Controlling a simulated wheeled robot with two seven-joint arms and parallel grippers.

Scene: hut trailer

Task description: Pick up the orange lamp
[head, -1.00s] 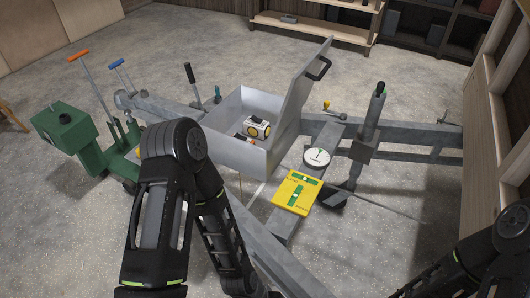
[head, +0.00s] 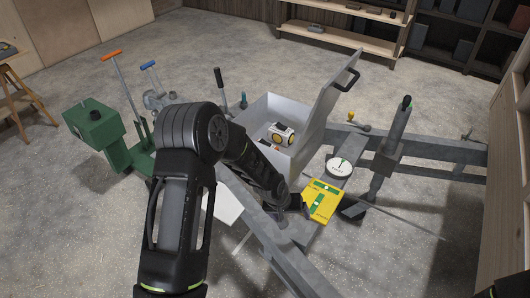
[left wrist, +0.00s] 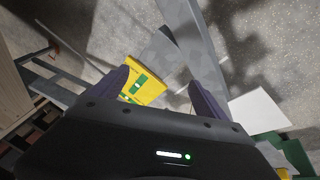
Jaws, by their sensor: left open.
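I cannot clearly make out an orange lamp. A cream-and-black thing with a round yellowish face (head: 283,133) lies in the open grey box (head: 300,158); it may be a lamp. A small reddish thing beside it is too small to tell. My left gripper (head: 296,206) is in front of the box, left of the yellow panel (head: 323,201), partly hidden by its arm. In the left wrist view, the left gripper (left wrist: 163,88) is open and empty, with the yellow panel (left wrist: 146,86) showing beyond its fingers. My right gripper is out of view.
The box's raised lid (head: 330,100) stands at its right. A white dial (head: 339,167) and an upright grey jack (head: 392,145) are on the grey trailer frame (head: 440,150). A green machine (head: 100,130) stands left. The concrete floor behind is largely clear.

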